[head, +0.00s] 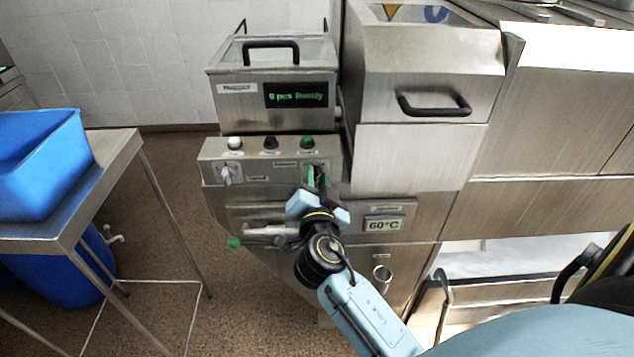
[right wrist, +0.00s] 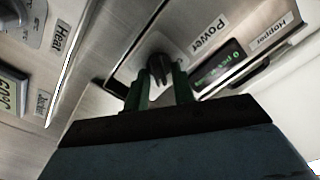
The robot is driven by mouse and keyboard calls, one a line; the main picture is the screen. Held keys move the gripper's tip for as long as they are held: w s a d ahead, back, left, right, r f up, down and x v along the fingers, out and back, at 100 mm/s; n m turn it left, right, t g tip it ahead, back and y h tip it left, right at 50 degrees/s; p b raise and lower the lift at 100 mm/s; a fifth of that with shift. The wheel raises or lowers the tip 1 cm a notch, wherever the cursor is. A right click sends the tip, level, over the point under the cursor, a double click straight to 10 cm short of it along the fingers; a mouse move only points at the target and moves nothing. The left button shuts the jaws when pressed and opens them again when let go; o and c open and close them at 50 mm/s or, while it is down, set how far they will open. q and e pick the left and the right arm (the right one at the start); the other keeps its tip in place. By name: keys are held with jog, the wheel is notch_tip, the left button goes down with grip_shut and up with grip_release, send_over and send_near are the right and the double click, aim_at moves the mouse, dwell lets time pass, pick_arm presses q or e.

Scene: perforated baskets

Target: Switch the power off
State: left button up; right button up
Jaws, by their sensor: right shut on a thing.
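The power knob (right wrist: 160,66) is a dark rotary switch on a steel panel, next to a label reading "Power" in the right wrist view. My right gripper (right wrist: 160,88) has its two green fingers on either side of the knob's grip and is shut on it. In the head view my right gripper (head: 317,176) reaches the right end of the control panel (head: 262,180), and it mostly hides the knob there. The display (head: 296,94) above the panel is lit green and seems to read "0 pcs Ready". My left gripper is not in view.
A white, a black and a green button (head: 307,142) line the panel's top. Another knob (head: 228,174) sits at its left. Below are a 60°C display (head: 383,224) and a green-tipped lever (head: 235,243).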

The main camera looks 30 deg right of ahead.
jog(key=n+b, duration=0.1)
jog(key=n, duration=0.2)
jog(key=shift+w+a+n, duration=0.1)
jog(key=shift+a+n, duration=0.05)
jog(key=shift+n, duration=3.15)
jog(key=shift+w+a+n, duration=0.1)
jog(key=shift+a+n, duration=0.05)
jog(key=shift+n, duration=3.15)
jog(key=o, duration=0.7)
